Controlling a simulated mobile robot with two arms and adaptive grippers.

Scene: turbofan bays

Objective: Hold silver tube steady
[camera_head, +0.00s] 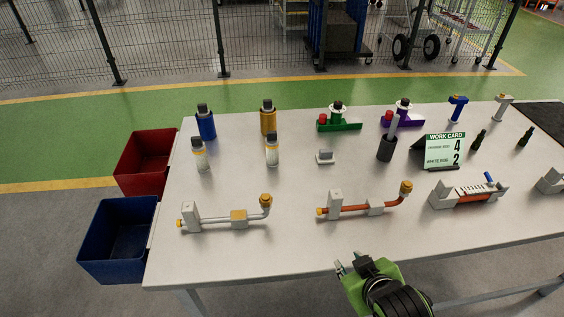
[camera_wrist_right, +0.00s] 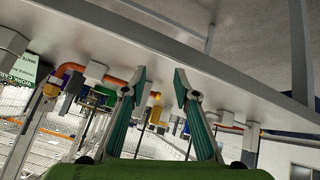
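The silver tube (camera_head: 218,223) lies in a grey fixture at the table's front left, with a yellow block (camera_head: 238,217) along it and a brass-coloured fitting (camera_head: 266,201) at its upturned right end. My right gripper (camera_head: 350,265) is by the table's near edge, right of the silver tube and well apart from it. In the right wrist view, which is upside down, the two fingers of the gripper (camera_wrist_right: 160,88) stand apart with nothing between them. The silver tube seems to show at the right there (camera_wrist_right: 230,127). My left gripper is in neither view.
A copper-coloured tube (camera_head: 350,209) lies in a similar fixture to the right. A red bin (camera_head: 146,160) and a blue bin (camera_head: 118,240) are at the table's left edge. Several bottles, valves and a work card (camera_head: 442,150) stand farther back. The table's front strip is clear.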

